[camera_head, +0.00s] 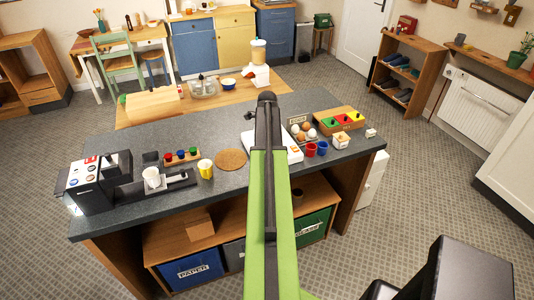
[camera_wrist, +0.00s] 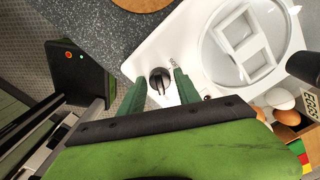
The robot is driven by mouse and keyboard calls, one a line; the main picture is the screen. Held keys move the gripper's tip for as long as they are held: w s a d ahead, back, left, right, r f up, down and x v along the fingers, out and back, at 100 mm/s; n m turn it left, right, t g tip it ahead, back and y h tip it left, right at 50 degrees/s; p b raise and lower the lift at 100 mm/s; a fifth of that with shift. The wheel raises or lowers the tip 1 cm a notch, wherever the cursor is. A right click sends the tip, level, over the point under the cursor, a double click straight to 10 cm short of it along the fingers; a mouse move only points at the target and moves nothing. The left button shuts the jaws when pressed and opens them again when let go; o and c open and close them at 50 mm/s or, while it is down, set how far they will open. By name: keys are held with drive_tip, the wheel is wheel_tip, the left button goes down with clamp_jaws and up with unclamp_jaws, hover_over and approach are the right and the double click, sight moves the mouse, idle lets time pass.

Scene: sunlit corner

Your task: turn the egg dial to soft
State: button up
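The egg dial (camera_wrist: 160,80) is a round black knob with a raised grip bar, on the white base of the egg cooker (camera_wrist: 198,88) in the wrist view. The bar runs roughly up and down in the picture. Small marks beside the dial are too small to read. My gripper (camera_wrist: 159,76) is open, with one green finger on each side of the dial; I cannot tell whether either touches it. In the head view my arm hides the dial and much of the cooker (camera_head: 295,153).
An egg box (camera_wrist: 285,115) with eggs stands beside the cooker. The grey counter (camera_head: 225,135) has bare room behind the mat.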

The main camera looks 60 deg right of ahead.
clamp_jaws()
drive_tip(key=n, duration=0.5)
drive_tip(key=shift+n, duration=0.4)
drive_tip(key=n, duration=1.1)
drive_tip(key=shift+d+n, duration=0.1)
drive_tip(key=shift+n, duration=0.3)
drive_tip(key=n, duration=0.6)
drive_tip(key=shift+n, duration=0.3)
